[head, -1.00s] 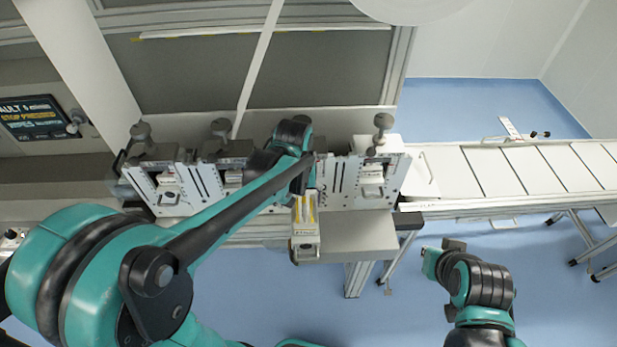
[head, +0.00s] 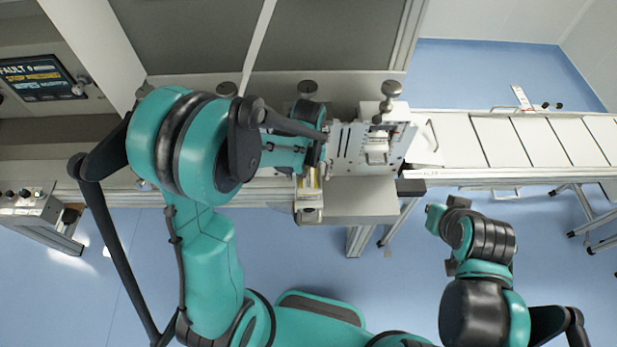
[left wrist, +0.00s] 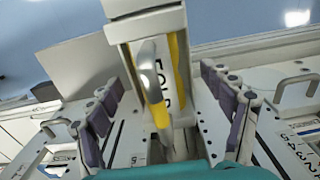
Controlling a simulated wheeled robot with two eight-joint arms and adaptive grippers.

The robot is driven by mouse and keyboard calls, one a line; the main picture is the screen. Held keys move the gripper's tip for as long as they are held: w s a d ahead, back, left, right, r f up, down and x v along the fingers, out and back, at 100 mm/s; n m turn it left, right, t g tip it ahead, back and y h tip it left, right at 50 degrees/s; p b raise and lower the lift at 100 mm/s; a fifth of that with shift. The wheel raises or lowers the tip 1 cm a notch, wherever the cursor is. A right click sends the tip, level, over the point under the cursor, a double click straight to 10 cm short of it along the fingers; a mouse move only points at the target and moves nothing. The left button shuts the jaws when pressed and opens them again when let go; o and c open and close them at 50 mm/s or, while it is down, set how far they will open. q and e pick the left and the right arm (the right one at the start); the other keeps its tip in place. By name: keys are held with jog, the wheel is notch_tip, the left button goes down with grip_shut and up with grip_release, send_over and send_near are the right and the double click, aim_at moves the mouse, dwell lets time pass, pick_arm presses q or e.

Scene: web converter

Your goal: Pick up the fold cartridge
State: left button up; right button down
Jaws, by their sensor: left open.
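The fold cartridge (head: 309,203) is a pale block with yellow strips, at the front of the machine in the head view. In the left wrist view the cartridge (left wrist: 150,22) shows the word FOLD and a grey curved handle (left wrist: 152,82). My left gripper (left wrist: 162,88) is open, its purple-padded fingers on either side of the handle, with gaps visible. In the head view my left wrist hides the fingers and the cartridge's back end. My right gripper (head: 447,212) is low at the right, away from the machine; its jaws are too small to read.
Slotted machine plates (head: 350,148) with knobs stand behind the cartridge. A pale shelf (head: 360,205) is to its right. A conveyor (head: 540,143) runs off right. A control box (head: 28,203) and a fault screen (head: 38,80) are at left. Blue floor is open in front.

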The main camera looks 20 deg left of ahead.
pick_arm(q)
jog(key=c, duration=1.7)
jog(key=shift+r, duration=0.1)
